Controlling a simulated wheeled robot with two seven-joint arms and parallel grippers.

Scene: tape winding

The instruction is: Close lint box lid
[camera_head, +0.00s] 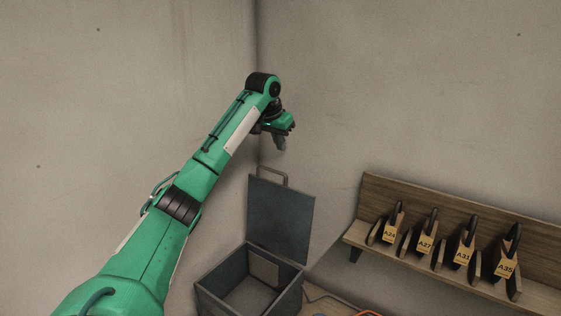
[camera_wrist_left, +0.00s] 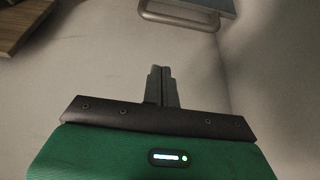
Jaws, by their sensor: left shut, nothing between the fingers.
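The lint box (camera_head: 236,291) is a dark grey open-topped box at the bottom middle of the head view. Its lid (camera_head: 281,217) stands upright, hinged at the back, with a metal loop handle (camera_head: 272,173) on its top edge. My left gripper (camera_head: 280,145) is shut and empty, above the raised lid and close to the wall corner, apart from the handle. In the left wrist view the shut fingers (camera_wrist_left: 161,85) point up the picture. The handle (camera_wrist_left: 178,20) and the lid's edge (camera_wrist_left: 206,4) show at the top there. My right gripper is not in view.
A wooden shelf (camera_head: 365,240) on the right wall holds several dark items with yellow tags such as A24 and A35. Part of a wooden surface (camera_head: 318,302) with an orange cable lies right of the box. Bare walls meet behind the lid.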

